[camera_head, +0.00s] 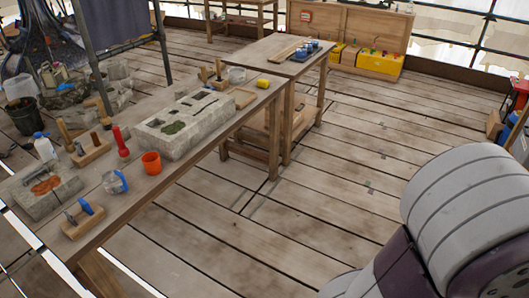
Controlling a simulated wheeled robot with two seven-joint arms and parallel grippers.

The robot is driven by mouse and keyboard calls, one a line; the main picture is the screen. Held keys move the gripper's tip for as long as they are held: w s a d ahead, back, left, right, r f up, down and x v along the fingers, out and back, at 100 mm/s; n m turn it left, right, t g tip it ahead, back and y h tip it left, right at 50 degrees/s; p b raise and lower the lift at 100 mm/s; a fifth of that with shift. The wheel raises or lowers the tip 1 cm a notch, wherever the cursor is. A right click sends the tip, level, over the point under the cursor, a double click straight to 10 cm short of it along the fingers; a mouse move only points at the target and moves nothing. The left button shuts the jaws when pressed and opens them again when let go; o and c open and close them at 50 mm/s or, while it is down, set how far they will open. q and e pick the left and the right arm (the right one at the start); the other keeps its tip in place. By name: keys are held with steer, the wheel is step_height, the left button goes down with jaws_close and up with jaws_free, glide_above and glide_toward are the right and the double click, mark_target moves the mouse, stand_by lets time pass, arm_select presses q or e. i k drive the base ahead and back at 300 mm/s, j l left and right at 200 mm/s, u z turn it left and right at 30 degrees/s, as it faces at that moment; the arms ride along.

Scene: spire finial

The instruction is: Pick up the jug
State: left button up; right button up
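A small clear and blue vessel that looks like the jug (115,182) stands on the near workbench (170,185), close to its front edge. It is small in the picture, so its handle and contents are hard to make out. An orange cup (151,163) stands to its right, and a wooden-based tool with a blue part (83,217) lies to its lower left. A white bottle with a blue cap (44,147) stands further back at the left. Neither of my grippers is in view; only a large part of my arm shows at the lower right.
A red-handled tool (121,142) stands behind the vessel. A carved stone block (185,124) sits mid-bench, and a smaller stone block (46,190) lies at the left. A second table (270,50) adjoins the far end. The plank floor (340,180) in front is clear.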

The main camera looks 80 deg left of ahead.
mark_target(114, 181)
steer(key=u, duration=3.75)
steer(key=i+u, duration=0.25)
steer(key=i, duration=0.3)
steer(key=i+l+u, duration=0.25)
steer(key=i, duration=0.25)
steer(key=i+l+u, duration=0.1)
steer(key=i+u, duration=0.15)
steer(key=i, duration=0.25)
steer(key=i+l+u, duration=0.25)
steer(key=i, duration=0.25)
steer(key=l, duration=0.1)
